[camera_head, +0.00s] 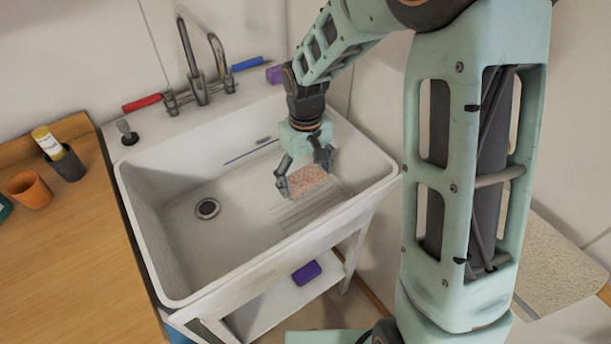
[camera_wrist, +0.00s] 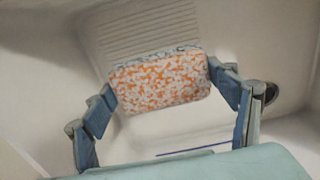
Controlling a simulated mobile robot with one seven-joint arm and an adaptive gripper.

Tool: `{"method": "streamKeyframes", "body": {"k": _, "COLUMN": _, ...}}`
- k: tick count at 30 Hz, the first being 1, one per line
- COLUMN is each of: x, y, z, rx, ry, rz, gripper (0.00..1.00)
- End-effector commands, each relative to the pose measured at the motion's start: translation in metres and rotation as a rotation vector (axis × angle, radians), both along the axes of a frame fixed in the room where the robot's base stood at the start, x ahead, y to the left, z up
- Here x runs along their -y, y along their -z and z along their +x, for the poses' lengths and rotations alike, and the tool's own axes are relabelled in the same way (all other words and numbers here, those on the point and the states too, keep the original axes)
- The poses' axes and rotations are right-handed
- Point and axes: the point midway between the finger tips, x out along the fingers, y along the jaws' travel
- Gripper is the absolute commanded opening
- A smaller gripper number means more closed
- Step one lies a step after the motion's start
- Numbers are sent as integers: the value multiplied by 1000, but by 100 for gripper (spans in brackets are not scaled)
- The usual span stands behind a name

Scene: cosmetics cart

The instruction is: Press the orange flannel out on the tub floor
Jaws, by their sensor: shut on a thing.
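The orange flannel (camera_head: 308,181) shows as a speckled orange and white rectangle in the head view, at the right side of the white tub (camera_head: 158,222). In the wrist view the flannel (camera_wrist: 160,82) looks like a thick flat pad with a greyish far edge. My gripper (camera_head: 303,177) reaches down into the tub with one finger at each end of the flannel, shut on it. In the wrist view both fingertips of my gripper (camera_wrist: 162,80) meet its short sides. Whether its underside touches the ribbed tub floor cannot be told.
A drain (camera_head: 207,208) lies left of the flannel, with bare floor between. A tap (camera_head: 201,85) with red and blue handles stands at the back rim, a purple block (camera_head: 274,74) beside it. A wooden counter (camera_head: 70,245) with cups adjoins on the left. Another purple block (camera_head: 306,273) lies on the lower shelf.

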Motion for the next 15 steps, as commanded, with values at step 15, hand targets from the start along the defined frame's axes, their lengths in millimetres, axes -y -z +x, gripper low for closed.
{"method": "streamKeyframes", "body": {"k": 15, "x": 0, "y": 67, "z": 0, "rx": 0, "ry": 1, "rz": 0, "gripper": 60}}
